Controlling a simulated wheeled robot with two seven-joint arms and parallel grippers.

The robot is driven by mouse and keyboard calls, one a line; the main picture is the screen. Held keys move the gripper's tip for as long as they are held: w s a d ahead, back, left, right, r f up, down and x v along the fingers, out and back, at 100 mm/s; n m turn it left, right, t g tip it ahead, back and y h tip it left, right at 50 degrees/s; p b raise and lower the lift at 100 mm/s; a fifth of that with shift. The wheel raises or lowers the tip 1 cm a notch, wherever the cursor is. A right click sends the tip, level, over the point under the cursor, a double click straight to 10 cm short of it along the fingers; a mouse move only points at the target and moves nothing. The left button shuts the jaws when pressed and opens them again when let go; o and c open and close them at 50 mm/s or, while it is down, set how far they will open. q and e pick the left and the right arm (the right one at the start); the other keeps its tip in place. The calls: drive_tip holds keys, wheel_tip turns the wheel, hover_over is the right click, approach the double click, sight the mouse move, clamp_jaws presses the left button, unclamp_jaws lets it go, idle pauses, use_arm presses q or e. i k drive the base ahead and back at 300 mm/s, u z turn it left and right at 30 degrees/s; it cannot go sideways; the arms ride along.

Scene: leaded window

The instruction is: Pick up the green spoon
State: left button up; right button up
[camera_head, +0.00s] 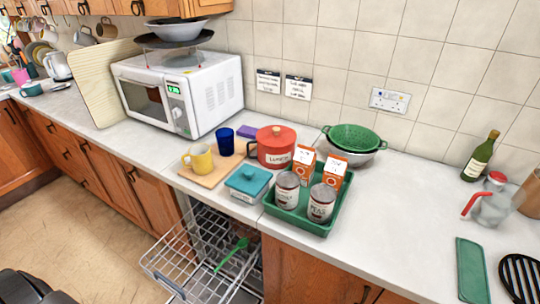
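The green spoon (232,254) lies in the pulled-out wire rack (176,262) of the open dishwasher below the counter. Its bowl end is toward the upper right and its handle slants down to the left. The spoon's small size leaves its exact contact with the wires unclear. Neither of my grippers can be made out. Dark rounded shapes at the bottom left corner look like part of my own body.
Above the rack, the counter holds a green tray (325,229) with cans and cartons, a teal box (248,182), a red pot (276,148) and a yellow mug (199,158). A microwave (215,88) stands behind. Open floor (75,200) lies left of the rack.

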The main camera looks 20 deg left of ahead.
sight(243, 242)
drive_tip(key=u, duration=1.1)
